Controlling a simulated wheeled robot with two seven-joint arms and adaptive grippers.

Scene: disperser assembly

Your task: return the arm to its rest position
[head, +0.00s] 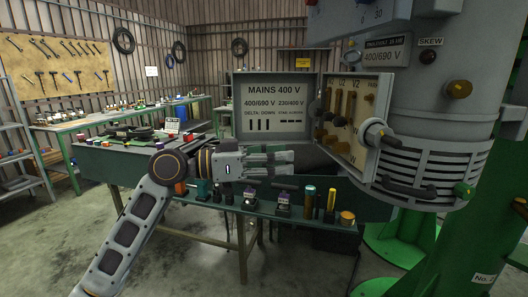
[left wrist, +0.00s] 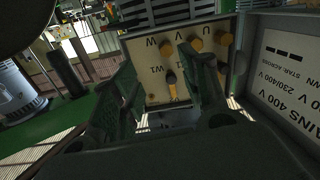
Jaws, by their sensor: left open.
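My left arm (head: 140,215) reaches in from the lower left of the head view, its forearm bent toward the right. My left gripper (head: 284,164) is level, open and empty, pointing right in front of the terminal box. In the left wrist view, the two dark fingers of the left gripper (left wrist: 163,78) stand apart with the terminal board behind the gap. The terminal board (head: 353,118) carries brass-coloured posts and letters; it also shows in the left wrist view (left wrist: 152,58). My right gripper is in neither view.
The open cover reading MAINS 400 V (head: 276,105) stands just above my gripper. The large grey motor housing (head: 425,110) is at right. A green table (head: 180,160) with several small parts lies under and behind the arm. Bare floor is at lower left.

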